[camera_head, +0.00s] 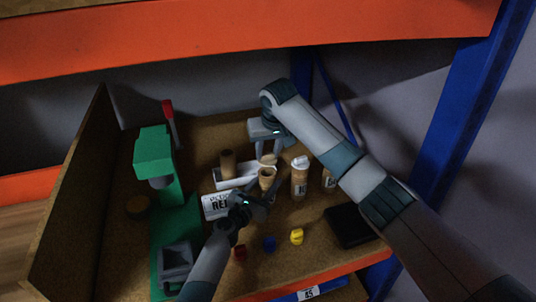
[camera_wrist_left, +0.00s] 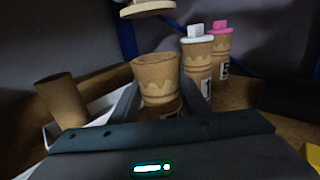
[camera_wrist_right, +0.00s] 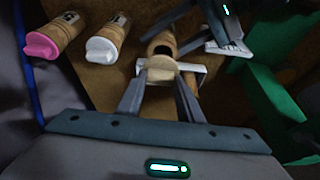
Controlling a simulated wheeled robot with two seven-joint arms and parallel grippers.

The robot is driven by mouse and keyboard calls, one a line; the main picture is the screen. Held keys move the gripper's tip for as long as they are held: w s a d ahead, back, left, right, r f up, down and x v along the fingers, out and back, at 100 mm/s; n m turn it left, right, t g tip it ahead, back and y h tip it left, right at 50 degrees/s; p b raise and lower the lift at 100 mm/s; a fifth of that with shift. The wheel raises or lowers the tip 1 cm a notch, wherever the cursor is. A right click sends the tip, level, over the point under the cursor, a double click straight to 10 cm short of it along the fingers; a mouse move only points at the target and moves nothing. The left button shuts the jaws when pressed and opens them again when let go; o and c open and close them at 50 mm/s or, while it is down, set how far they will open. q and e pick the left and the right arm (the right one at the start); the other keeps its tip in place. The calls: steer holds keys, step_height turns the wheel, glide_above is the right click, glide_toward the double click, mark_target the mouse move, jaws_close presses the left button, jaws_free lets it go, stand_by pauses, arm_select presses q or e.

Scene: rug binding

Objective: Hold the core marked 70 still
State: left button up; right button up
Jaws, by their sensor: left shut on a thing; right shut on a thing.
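My left gripper (camera_head: 258,203) is shut on an open-topped tan core (camera_head: 267,183) with a wavy band. The core stands upright between the fingers in the left wrist view (camera_wrist_left: 157,75); no number on it is readable. My right gripper (camera_wrist_right: 160,80) is shut on a pale round cap (camera_wrist_right: 161,64). The cap is held above the core's open mouth, with a gap between them in the left wrist view (camera_wrist_left: 148,8). A white-capped core (camera_head: 300,180) and a pink-capped core (camera_wrist_left: 222,45) stand to the right, their labels only partly visible.
A plain brown tube (camera_head: 228,163) stands in a white tray (camera_head: 238,181) behind a lettered white sign (camera_head: 214,207). A green press (camera_head: 155,155) stands left. Red (camera_head: 240,253), blue (camera_head: 269,243) and yellow (camera_head: 296,236) pieces lie in front. A black pad (camera_head: 347,225) lies right.

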mark_target(268, 155)
steer(key=shift+r, duration=1.9)
arm_select(q)
steer(key=o, duration=1.2)
steer(key=v, duration=1.2)
steer(key=shift+s+d+f, duration=0.1)
arm_select(e)
steer(key=shift+s, duration=0.1)
